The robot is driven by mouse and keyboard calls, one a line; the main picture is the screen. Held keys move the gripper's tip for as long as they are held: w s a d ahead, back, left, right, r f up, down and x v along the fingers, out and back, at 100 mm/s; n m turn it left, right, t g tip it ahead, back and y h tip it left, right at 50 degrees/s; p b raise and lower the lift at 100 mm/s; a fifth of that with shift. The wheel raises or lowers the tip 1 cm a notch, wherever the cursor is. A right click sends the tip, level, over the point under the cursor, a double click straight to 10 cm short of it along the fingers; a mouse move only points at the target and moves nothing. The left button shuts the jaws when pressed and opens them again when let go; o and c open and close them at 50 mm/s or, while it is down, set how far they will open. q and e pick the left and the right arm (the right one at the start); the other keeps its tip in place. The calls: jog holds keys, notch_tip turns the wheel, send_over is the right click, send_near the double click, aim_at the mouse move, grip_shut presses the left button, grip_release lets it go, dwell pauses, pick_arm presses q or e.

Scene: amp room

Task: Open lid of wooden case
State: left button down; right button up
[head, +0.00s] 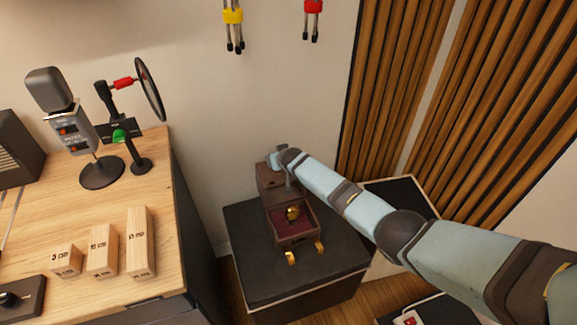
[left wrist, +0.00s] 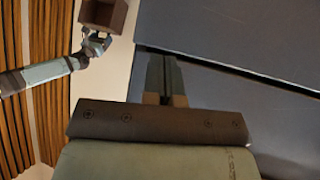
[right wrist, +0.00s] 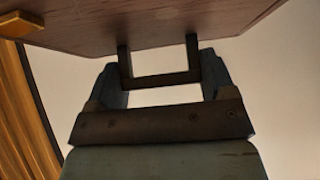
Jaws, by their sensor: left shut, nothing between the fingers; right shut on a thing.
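The wooden case (head: 298,238) stands on a black block with its lid (head: 270,178) raised at the back. Its dark red lining shows, with a small gold object (head: 293,213) inside. Two brass catches (head: 291,258) are at its front. My right gripper (head: 283,160) is at the top of the lid. In the right wrist view it is shut on a dark handle (right wrist: 160,81) fixed to a brown wooden panel (right wrist: 150,25). My left gripper (left wrist: 165,75) is shut and empty, and shows only in the left wrist view, apart from the case.
The black block (head: 245,255) has bare room around the case. A wooden desk (head: 110,185) at left holds a microphone (head: 60,105), a pop filter (head: 148,90) and wooden blocks (head: 103,250). Slatted panels (head: 395,80) line the right wall.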

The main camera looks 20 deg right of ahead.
jog(key=shift+w+a+f+b, duration=0.15)
jog(key=shift+w+b, duration=0.25)
jog(key=shift+w, duration=0.3)
jog(key=shift+w+b, duration=0.3)
jog(key=shift+w, duration=0.05)
jog(key=shift+w+f+b, duration=0.1)
jog(key=shift+w+b, duration=0.25)
jog(key=shift+b, duration=0.05)
jog(key=shift+w, duration=0.2)
